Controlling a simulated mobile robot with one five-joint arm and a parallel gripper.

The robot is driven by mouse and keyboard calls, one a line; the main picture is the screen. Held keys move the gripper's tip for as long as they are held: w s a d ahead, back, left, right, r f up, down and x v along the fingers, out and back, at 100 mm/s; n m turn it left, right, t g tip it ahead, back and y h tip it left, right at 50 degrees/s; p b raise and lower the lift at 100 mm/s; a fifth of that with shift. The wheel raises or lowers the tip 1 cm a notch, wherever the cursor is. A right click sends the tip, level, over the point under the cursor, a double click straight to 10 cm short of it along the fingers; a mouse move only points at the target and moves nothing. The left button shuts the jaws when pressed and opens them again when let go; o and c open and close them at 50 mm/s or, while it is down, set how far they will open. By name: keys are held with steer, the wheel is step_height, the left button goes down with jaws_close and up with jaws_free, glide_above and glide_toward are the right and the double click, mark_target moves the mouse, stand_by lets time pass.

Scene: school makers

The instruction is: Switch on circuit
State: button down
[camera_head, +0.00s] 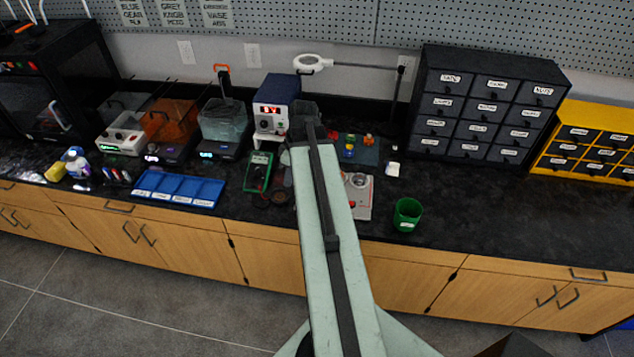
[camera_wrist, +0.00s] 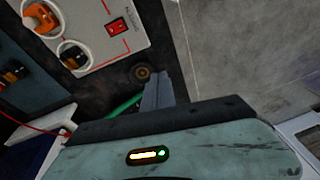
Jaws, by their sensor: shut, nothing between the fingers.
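In the wrist view, a white panel (camera_wrist: 100,42) with thin red lines fills the top left. It carries a red rocker switch (camera_wrist: 117,27) with a label too small to read. The switch's on or off position cannot be told. My gripper (camera_wrist: 156,86) is shut and empty, below and to the right of the switch and apart from it in the picture. In the head view my arm reaches over the counter and hides part of it. A pale board with a red part (camera_head: 361,203) lies just right of the arm. My fingertips are not clear there.
Orange and black terminals (camera_wrist: 38,17) stand on the panel. The black counter (camera_head: 455,205) holds a power supply (camera_head: 277,95) with a lit display, a green multimeter (camera_head: 258,172), a blue tray (camera_head: 180,190), a green cup (camera_head: 407,214) and dark drawers (camera_head: 480,105). The counter right of the cup is clear.

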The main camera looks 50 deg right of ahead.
steer(key=s+d+r+n+t+p, duration=0.1)
steer(key=s+d+r, duration=0.2)
steer(key=s+d, duration=0.3)
steer(key=d, duration=0.3)
steer(key=shift+s+d+n, duration=0.2)
steer(key=shift+s+n, duration=0.05)
steer(key=shift+n, duration=0.05)
steer(key=shift+f, duration=0.1)
steer(key=b+x, duration=0.8)
steer(key=s+b+x, duration=0.1)
steer(key=b+x, duration=0.3)
steer(key=x, duration=0.1)
steer(key=shift+f+b, duration=0.45)
steer(key=shift+b, duration=0.2)
